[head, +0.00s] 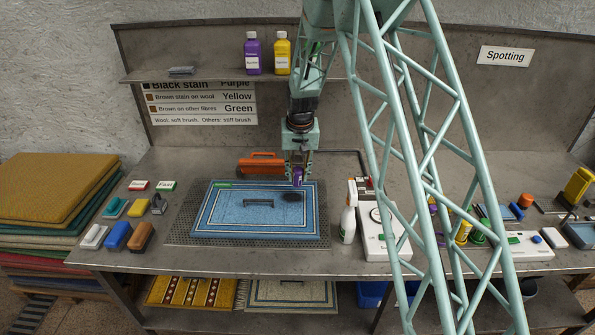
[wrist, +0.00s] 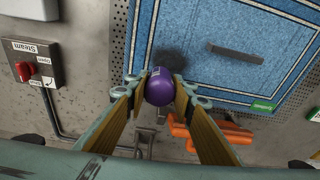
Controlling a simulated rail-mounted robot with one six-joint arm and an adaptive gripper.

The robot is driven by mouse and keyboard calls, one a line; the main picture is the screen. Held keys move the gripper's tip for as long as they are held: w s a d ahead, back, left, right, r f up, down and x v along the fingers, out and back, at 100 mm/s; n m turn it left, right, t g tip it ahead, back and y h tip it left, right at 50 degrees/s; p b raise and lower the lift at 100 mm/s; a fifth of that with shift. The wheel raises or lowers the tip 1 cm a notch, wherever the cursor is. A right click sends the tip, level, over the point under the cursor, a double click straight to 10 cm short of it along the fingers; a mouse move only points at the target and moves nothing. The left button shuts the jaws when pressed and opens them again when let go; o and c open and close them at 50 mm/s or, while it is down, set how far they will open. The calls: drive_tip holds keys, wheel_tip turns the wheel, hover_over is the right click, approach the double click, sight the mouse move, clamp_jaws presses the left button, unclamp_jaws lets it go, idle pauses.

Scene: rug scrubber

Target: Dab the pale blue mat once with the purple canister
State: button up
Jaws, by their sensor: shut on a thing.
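The pale blue mat (head: 225,211) lies flat on a perforated panel on the bench. It has a white border line, a dark stain (head: 292,196) near its upper right corner, a dark bar-shaped piece (head: 258,203) and a green label. My gripper (head: 298,172) is shut on the purple canister (head: 298,180), above the mat's back right part near the stain. In the wrist view the canister (wrist: 159,88) shows its round purple end between the fingers, with the stain (wrist: 169,55) just beyond it. I cannot tell whether the canister touches the mat (wrist: 255,60).
An orange tool (head: 261,163) lies behind the mat. A white spray bottle (head: 348,215) and a white device (head: 385,240) stand close on the right. Several brushes (head: 117,236) lie at left. Purple and yellow bottles (head: 252,54) stand on the shelf. A steam switch box (wrist: 30,62) shows in the wrist view.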

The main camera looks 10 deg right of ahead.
sight(298, 183)
drive_tip(key=shift+w+f, duration=0.2)
drive_tip(key=shift+f, duration=0.2)
idle(0.3)
drive_tip(key=shift+f, duration=1.35)
drive_tip(key=shift+f+b, duration=0.7)
drive_tip(key=shift+f, duration=0.15)
idle(1.2)
drive_tip(key=shift+r, duration=0.15)
drive_tip(key=shift+r+p, duration=1.05)
drive_tip(key=shift+r, duration=2.35)
